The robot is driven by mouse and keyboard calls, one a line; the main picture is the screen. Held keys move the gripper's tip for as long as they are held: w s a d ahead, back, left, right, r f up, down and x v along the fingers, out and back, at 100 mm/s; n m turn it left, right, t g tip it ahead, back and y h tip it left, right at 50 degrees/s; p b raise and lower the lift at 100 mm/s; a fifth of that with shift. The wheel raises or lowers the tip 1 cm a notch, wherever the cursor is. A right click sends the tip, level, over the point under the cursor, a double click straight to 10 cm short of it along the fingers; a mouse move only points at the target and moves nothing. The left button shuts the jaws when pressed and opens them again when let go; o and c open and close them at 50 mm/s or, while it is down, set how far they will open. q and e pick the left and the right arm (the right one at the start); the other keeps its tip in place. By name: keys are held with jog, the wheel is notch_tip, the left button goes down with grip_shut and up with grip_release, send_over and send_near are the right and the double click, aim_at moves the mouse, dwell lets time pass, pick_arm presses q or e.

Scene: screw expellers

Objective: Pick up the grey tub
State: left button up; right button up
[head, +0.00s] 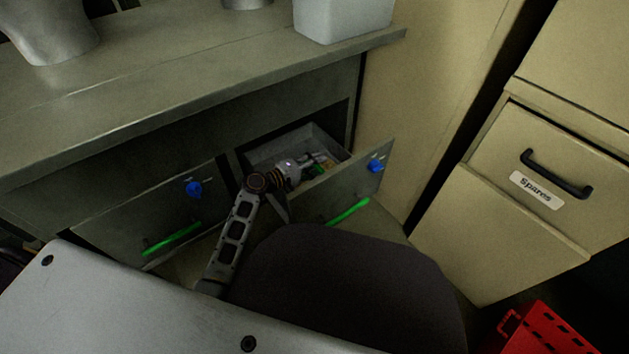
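A pale grey tub (342,22) stands upright on the worktop near its right end, its top cut off by the picture's upper edge. My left gripper (314,162) is well below the tub and apart from it, reaching into an open drawer (262,152) under the worktop. Its fingers are small and dark beside several small green, yellow and orange things (326,165) in the drawer. I cannot tell whether it is open or shut, or whether it touches them. My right gripper is not in view.
The worktop (190,75) also carries a metal vessel (50,30) at the left. The open drawer's front (350,185) has a blue knob (376,166) and a green handle (348,212). Beige cabinets, one labelled Spares (537,190), stand right. A red crate (548,330) is at lower right.

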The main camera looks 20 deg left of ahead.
pick_arm(q)
grip_shut()
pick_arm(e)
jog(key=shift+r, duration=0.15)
pick_arm(q)
jog(key=shift+r, duration=0.1)
dwell(0.3)
jog(key=shift+r, duration=0.1)
jog(key=shift+r+p, duration=0.55)
jog(key=shift+r, duration=0.25)
jog(key=shift+r+p, duration=2)
jog(key=shift+r, duration=2.05)
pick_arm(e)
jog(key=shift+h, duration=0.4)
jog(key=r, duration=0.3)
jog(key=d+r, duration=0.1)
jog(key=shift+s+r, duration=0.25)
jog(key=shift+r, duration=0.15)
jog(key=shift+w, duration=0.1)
